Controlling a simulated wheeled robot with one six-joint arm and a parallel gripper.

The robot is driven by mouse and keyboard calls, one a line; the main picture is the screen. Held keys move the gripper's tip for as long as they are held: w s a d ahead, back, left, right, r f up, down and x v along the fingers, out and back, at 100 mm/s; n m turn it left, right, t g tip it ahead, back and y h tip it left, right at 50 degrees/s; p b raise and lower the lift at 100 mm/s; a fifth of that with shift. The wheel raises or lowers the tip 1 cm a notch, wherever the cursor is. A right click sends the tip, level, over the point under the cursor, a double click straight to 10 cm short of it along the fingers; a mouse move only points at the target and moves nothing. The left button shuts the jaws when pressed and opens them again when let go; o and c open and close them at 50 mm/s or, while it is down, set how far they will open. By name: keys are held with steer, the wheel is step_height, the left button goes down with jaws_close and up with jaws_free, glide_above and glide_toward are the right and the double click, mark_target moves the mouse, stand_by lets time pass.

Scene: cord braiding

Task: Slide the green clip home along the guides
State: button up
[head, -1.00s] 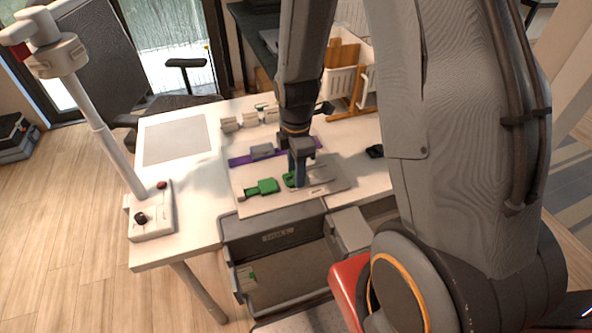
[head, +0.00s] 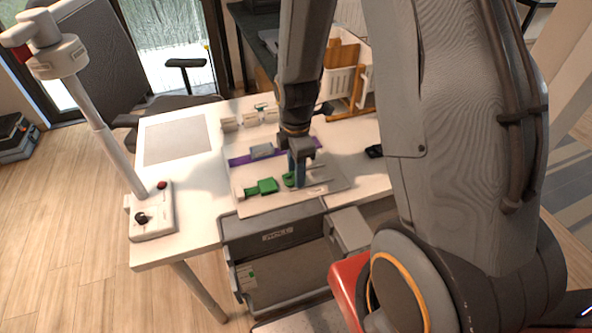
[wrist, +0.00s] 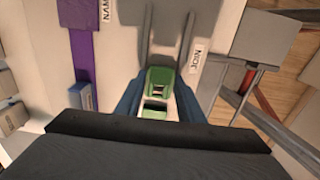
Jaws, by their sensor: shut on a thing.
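The green clip (wrist: 160,82) sits between my gripper's two blue fingers in the wrist view. My gripper (head: 298,182) is shut on it, low over the pale board (head: 240,208); part of the clip (head: 289,180) shows left of the fingers in the head view. Two grey guides (wrist: 187,42) run ahead of the clip in the wrist view, towards the top of the picture. In the head view thin rails (head: 320,181) lie right of the fingers.
Another green piece (head: 264,187) lies on the board left of my gripper. A purple strip (head: 238,161) with a grey block (head: 262,151) lies behind. Small grey holders (head: 250,119) stand at the back. A control box (head: 152,215) with a post stands at the table's left.

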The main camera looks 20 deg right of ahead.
steer(key=shift+s+f, duration=0.4)
steer(key=shift+f, duration=0.1)
stand_by(1.0)
steer(key=o, duration=1.1)
steer(key=shift+w+f, duration=0.15)
steer(key=shift+r+p, duration=0.55)
steer(key=shift+p, duration=0.05)
steer(key=shift+c, duration=0.8)
steer(key=shift+o, duration=1.2)
steer(key=shift+r, duration=0.3)
steer(key=shift+w+r+p, duration=0.15)
steer(key=shift+r+p, duration=1.85)
steer(key=shift+r, duration=0.4)
